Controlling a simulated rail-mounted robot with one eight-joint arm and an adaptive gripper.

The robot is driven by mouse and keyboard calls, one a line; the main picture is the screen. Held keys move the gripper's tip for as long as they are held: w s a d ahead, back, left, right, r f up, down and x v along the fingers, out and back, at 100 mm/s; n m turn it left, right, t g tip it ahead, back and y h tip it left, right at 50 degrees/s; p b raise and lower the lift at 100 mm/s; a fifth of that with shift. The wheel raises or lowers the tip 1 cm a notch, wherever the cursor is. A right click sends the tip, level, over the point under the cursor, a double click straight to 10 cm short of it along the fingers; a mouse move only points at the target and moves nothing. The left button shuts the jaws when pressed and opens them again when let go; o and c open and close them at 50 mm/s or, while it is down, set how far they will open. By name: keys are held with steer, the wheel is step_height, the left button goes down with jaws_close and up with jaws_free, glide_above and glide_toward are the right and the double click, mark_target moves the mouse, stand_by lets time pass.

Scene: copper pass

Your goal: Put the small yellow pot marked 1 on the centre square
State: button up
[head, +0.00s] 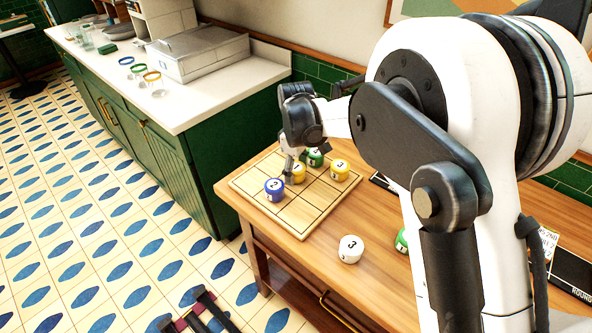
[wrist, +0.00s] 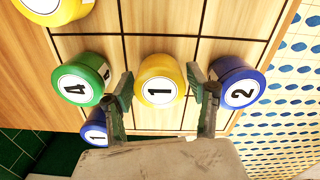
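The small yellow pot marked 1 (head: 298,174) is over the centre square of the gridded wooden board (head: 304,224); it also shows in the wrist view (wrist: 160,70). In the head view my gripper (head: 296,162) reaches down from above and partly covers the pot. The pot looks upright and low at the board; whether its base touches the board cannot be seen.
In the wrist view, a green pot marked 4 (wrist: 83,70) stands close left, a blue pot marked 2 (wrist: 240,75) close right. A blue pot marked 1 (wrist: 93,132) and yellow pot marked 3 (head: 340,170) occupy corner squares. A white pot marked 3 (head: 350,250) stands off the board.

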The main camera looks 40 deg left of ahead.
mark_target(296, 167)
steer(key=shift+o, duration=0.6)
steer(key=shift+r, duration=0.25)
step_height(296, 167, up, 12)
